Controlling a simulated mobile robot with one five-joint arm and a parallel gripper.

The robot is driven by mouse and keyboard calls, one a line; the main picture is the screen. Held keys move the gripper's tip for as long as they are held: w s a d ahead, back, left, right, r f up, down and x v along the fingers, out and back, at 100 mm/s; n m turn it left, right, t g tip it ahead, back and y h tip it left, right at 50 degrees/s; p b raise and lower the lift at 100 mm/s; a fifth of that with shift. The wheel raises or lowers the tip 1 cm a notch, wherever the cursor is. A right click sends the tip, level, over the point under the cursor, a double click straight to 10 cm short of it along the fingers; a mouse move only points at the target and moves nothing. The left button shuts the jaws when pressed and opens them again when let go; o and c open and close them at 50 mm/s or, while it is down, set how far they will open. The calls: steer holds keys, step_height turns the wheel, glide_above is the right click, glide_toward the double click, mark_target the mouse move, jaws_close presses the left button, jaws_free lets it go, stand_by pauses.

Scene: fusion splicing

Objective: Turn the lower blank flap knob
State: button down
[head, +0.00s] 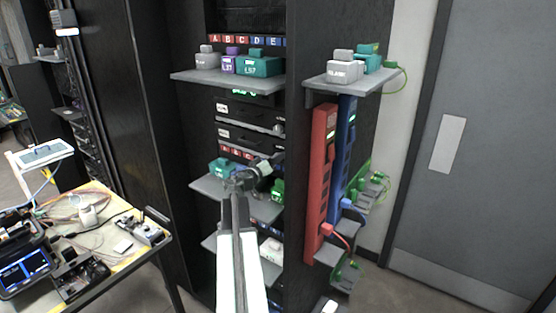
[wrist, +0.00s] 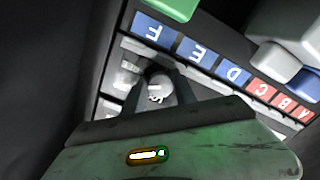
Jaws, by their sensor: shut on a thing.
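In the wrist view, a small pale round knob (wrist: 158,84) sits between the dark fingers of my gripper (wrist: 157,97), beside a dark panel edge. My gripper is shut on it. In the head view, my gripper (head: 264,168) is at the rack front, just below a row of lettered tags. The arm and gripper hide the knob there. Two dark blank-looking flaps (head: 240,134) with small white labels lie above the gripper in the head view. The frames do not clearly show which flap the held knob belongs to.
In the wrist view, blue and red lettered tags (wrist: 194,50) run close to the gripper. Grey shelves (head: 225,82) with grey and teal blocks stick out above and below the gripper. Red (head: 322,170) and blue power strips stand to the right. A cluttered table (head: 120,225) is at left.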

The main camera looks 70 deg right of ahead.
steer(key=n, duration=1.2)
steer(key=shift+s+a+r, duration=0.1)
steer(key=shift+a, duration=0.05)
steer(key=shift+n, duration=0.3)
steer(key=c, duration=1)
jaws_free()
steer(key=shift+r, duration=0.1)
steer(key=v, duration=0.8)
